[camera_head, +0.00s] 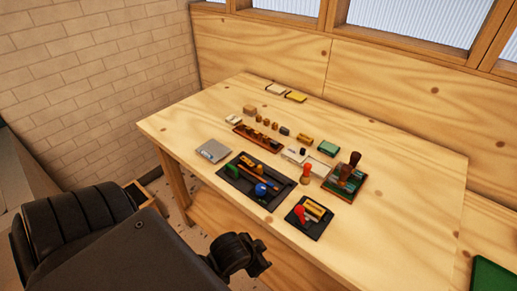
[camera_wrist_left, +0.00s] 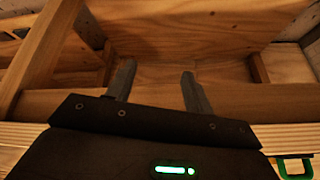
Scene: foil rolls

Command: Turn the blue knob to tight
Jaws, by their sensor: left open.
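The blue knob (camera_head: 261,189) is a small round blue piece on a dark tray (camera_head: 240,183) near the front edge of the table. Its markings are too small to read. My left gripper (camera_wrist_left: 158,70) shows in the left wrist view with its two fingers apart and nothing between them. It faces wooden boards and beams, and the knob is not in that view. In the head view my dark arm parts are in front of the table at the lower left, away from the knob; the left fingers cannot be made out there. My right gripper is not in view.
On the wooden table (camera_head: 400,200), a red-handled piece (camera_head: 299,215) on a dark plate stands right of the tray, and a grey plate (camera_head: 213,150) lies left of it. Several small blocks and rolls sit behind. The table's right side is clear. A green tray (camera_head: 492,275) is at lower right.

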